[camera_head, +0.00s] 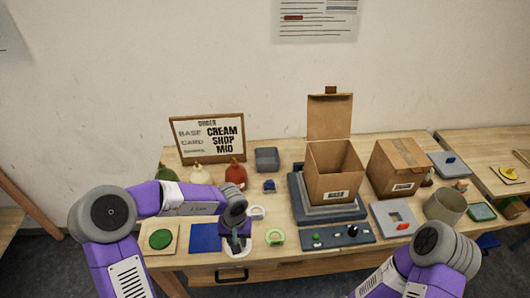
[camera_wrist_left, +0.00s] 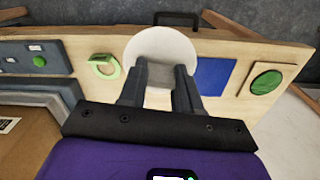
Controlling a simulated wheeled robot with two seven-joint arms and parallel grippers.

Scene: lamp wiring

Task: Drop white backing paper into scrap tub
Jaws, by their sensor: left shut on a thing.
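A round white piece, which looks like the white backing paper (camera_head: 236,252), is at the fingertips of my left gripper (camera_head: 237,240), near the table's front edge. The left wrist view shows the white piece (camera_wrist_left: 150,46) beyond the fingertips (camera_wrist_left: 166,72), which are shut on it; they cover part of it. Its height above the table is hard to tell. An open beige round tub (camera_head: 445,206), possibly the scrap tub, stands at the right of the table. My right arm shows at lower right, but its gripper is out of view.
A blue square (camera_head: 205,238) and a green disc on a wooden square (camera_head: 160,239) lie left of my gripper. A green ring (camera_head: 275,237) lies to its right. An open carton (camera_head: 334,172), a closed carton (camera_head: 397,167) and a grey panel (camera_head: 328,236) stand toward the right.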

